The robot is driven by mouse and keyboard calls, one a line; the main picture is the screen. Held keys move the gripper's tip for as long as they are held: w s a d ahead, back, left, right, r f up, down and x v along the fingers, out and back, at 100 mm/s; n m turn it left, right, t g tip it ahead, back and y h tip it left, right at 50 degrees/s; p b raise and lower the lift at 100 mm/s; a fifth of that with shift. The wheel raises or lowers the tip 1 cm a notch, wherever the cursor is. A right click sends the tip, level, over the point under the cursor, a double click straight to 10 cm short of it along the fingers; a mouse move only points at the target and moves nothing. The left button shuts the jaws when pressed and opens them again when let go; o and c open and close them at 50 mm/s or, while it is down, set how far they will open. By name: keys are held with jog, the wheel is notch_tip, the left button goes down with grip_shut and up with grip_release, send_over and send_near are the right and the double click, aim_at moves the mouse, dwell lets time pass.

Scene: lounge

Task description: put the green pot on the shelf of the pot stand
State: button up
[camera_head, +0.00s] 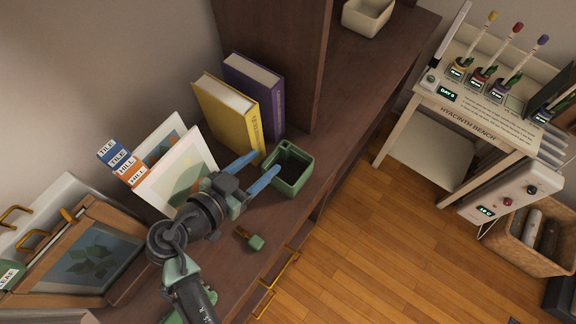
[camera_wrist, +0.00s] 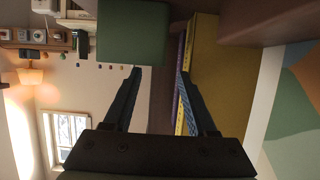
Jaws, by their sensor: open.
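The green pot (camera_head: 290,172) is square, open-topped and dark inside. It stands upright on the dark wooden cabinet top, right of the yellow book. My gripper (camera_head: 266,161) is open, with its two blue fingers pointing at the pot's near left side. In the wrist view the pot (camera_wrist: 133,35) lies at the fingertips, more in line with the left finger than with the gap. I cannot tell whether a finger touches it. A cream stand (camera_head: 430,165) lettered HYACINTH BENCH, with a low shelf (camera_head: 428,163), stands on the floor at right; it appears to be the pot stand.
A yellow book (camera_head: 229,114) and a purple book (camera_head: 254,88) stand close behind the fingers. A tall brown panel (camera_head: 290,60) rises behind the pot. A small green-and-brass object (camera_head: 254,241) lies in front. Wooden floor (camera_head: 380,240) is clear between cabinet and stand.

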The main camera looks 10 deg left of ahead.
aim_at(281, 150)
jog(key=p+x, duration=0.1)
jog(key=x, duration=0.4)
jog(key=shift+w+d+f, duration=0.15)
jog(key=shift+d+f, duration=0.1)
jog(key=shift+f, duration=0.05)
grip_shut()
